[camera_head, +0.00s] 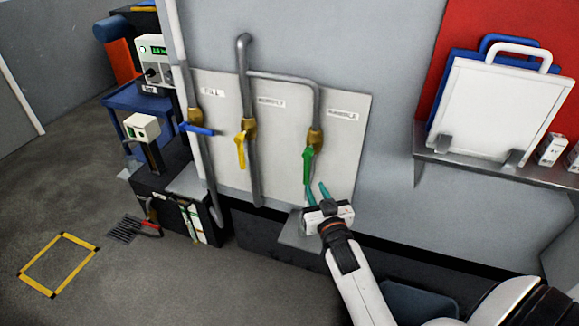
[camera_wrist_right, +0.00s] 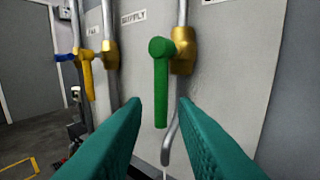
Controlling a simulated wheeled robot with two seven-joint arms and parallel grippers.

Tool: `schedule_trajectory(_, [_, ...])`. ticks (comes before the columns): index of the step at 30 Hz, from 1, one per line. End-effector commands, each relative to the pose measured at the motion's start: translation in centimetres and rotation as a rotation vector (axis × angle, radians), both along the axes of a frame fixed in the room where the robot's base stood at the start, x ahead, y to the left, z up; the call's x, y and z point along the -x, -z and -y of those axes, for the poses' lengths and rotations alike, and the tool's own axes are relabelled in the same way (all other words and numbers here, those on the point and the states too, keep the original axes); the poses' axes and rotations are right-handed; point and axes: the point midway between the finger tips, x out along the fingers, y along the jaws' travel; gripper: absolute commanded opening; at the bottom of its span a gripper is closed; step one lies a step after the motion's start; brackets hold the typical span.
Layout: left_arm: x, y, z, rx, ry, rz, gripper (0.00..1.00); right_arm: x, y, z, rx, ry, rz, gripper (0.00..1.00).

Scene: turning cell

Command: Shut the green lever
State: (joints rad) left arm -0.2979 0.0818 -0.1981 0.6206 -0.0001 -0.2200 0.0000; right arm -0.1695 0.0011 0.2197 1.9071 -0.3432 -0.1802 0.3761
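The green lever (camera_head: 308,165) hangs down from a brass valve (camera_head: 315,138) on the rightmost pipe of the wall panel. In the right wrist view the green lever (camera_wrist_right: 160,85) points straight down, ahead of and between my fingers in the picture. My right gripper (camera_head: 318,190) is just below the lever's lower end, its teal fingers pointing up. In the right wrist view the right gripper (camera_wrist_right: 157,120) is open with nothing between its fingers. I cannot tell whether a finger touches the lever. My left gripper is not in view.
A yellow lever (camera_head: 240,150) hangs down on the middle pipe, and a blue lever (camera_head: 201,130) points sideways on the left pipe. A metal shelf (camera_head: 440,160) with boards juts out at the right. A workstation with boxes stands left.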

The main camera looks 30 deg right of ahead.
Motion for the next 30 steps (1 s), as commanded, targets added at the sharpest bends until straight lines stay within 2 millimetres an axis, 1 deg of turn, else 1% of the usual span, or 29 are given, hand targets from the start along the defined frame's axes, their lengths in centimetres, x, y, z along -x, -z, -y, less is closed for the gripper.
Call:
schedule_trajectory(3, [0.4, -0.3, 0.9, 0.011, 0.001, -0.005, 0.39, -2.0, -0.2, 0.5, 0.0, -0.001, 0.001, 0.26])
schedule_trajectory(6, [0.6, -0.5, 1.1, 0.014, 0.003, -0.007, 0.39, -4.0, -0.2, 1.1, 0.001, -0.001, 0.0, 0.26])
schedule_trajectory(12, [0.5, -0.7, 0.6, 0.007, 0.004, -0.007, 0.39, -7.7, -0.1, 2.1, 0.0, -0.001, -0.002, 0.26])
schedule_trajectory(15, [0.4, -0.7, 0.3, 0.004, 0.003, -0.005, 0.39, -9.1, 0.0, 2.5, 0.0, -0.001, -0.002, 0.26])
schedule_trajectory(18, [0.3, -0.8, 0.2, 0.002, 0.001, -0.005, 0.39, -10.0, 0.0, 2.7, -0.001, -0.002, -0.002, 0.26])
schedule_trajectory(21, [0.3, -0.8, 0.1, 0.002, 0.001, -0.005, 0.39, -10.5, 0.1, 2.9, -0.001, -0.002, -0.003, 0.26])
schedule_trajectory(30, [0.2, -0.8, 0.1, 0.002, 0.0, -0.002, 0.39, -10.7, 0.1, 2.9, -0.001, -0.002, -0.003, 0.26])
